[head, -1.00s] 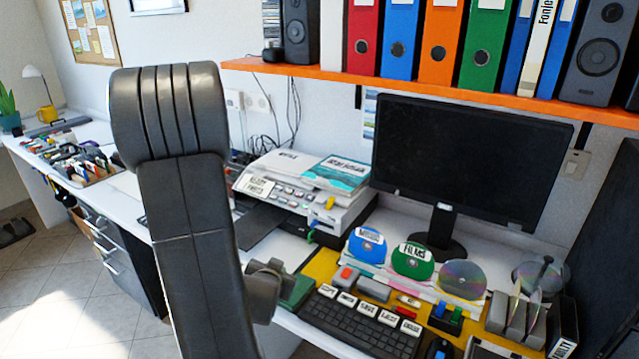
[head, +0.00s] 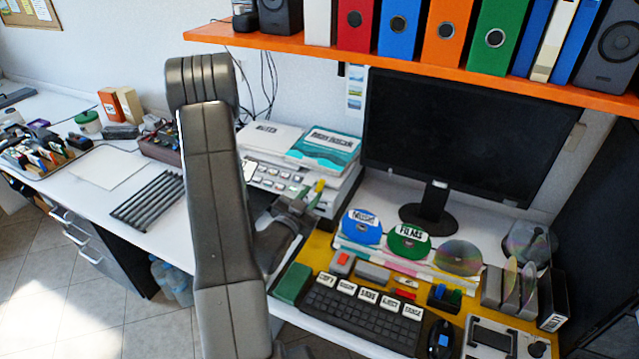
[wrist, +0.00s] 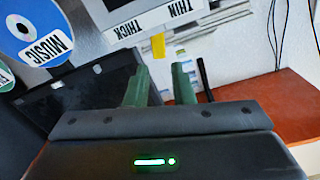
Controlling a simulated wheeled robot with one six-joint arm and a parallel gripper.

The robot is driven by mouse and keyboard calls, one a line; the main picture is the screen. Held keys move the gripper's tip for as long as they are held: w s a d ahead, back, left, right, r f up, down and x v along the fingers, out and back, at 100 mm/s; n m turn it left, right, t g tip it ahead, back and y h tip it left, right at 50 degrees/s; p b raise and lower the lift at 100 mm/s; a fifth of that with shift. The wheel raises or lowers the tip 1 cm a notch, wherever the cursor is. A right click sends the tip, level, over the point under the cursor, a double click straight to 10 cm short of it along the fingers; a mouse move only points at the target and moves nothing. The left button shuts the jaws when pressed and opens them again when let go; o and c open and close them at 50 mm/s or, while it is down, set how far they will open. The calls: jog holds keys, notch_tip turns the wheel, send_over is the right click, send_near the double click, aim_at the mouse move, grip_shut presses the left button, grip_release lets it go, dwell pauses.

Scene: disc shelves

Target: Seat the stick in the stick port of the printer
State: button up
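The white printer (head: 268,172) stands on the desk left of the monitor, partly hidden by my arm. Near its right front is a small yellow piece (head: 319,187), with green beside it; I cannot tell whether it is a stick. The yellow piece seems to show in the wrist view (wrist: 158,45), beyond my fingertips. My gripper (head: 300,205) is at the printer's right front. In the wrist view my gripper's two green fingers (wrist: 160,78) are apart, with nothing visible between them. The stick port is not distinguishable. A black holder (head: 443,297) with small green and blue pieces sits on the yellow mat.
The monitor (head: 450,150) stands right of the printer. Discs (head: 408,243), a keyboard (head: 362,312) and a green block (head: 292,284) lie in front. An orange shelf (head: 400,65) with binders hangs above.

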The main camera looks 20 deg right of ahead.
aim_at(322, 183)
jog(key=x, duration=0.3)
jog(key=shift+d+p, duration=0.1)
jog(key=shift+p, duration=0.2)
jog(key=shift+p+x, duration=1.15)
jog(key=shift+x, duration=1.5)
jog(key=shift+f, duration=0.1)
grip_shut()
